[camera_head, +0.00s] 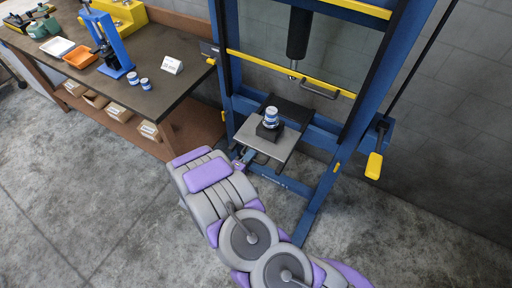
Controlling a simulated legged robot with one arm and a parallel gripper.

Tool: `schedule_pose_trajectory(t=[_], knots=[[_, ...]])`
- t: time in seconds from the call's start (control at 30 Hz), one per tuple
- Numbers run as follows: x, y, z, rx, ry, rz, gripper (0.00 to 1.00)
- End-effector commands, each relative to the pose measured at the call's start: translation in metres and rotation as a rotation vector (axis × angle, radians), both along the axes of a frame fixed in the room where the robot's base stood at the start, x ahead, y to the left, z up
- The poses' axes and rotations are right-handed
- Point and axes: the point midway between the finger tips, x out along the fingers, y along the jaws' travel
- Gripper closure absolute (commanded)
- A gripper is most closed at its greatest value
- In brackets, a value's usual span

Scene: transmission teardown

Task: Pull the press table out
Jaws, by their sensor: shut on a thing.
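The press table is a light grey plate (265,142) that sits low between the posts of the blue press frame (225,75), sticking out at the front. A dark block (268,131) stands on it with a small white and blue cylindrical part (271,115) upright on top. The black press ram (297,35) hangs above, clear of the part. My gripper (244,160) is at the plate's front left edge, shut on what looks like the press table's front edge or handle. My arm hides part of the floor in front, and the exact grip is small.
A workbench (175,88) stands at left with a blue arbor press (110,45), an orange tray (80,57), small cans (146,84) and a sign card (172,65). A lever with a yellow grip (374,165) hangs at the frame's right. The floor in front is clear.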

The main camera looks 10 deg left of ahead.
Motion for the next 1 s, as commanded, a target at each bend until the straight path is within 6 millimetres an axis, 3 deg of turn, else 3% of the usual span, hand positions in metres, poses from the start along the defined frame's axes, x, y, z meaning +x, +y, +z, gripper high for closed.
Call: schedule_pose_trajectory(t=[0.1, 0.4, 1.0], knots=[[-0.020, 0.006, -0.004, -0.001, 0.009, 0.001, 1.00], [-0.051, 0.017, -0.004, -0.001, 0.008, -0.001, 1.00], [-0.061, 0.019, -0.004, -0.001, 0.009, -0.003, 1.00]])
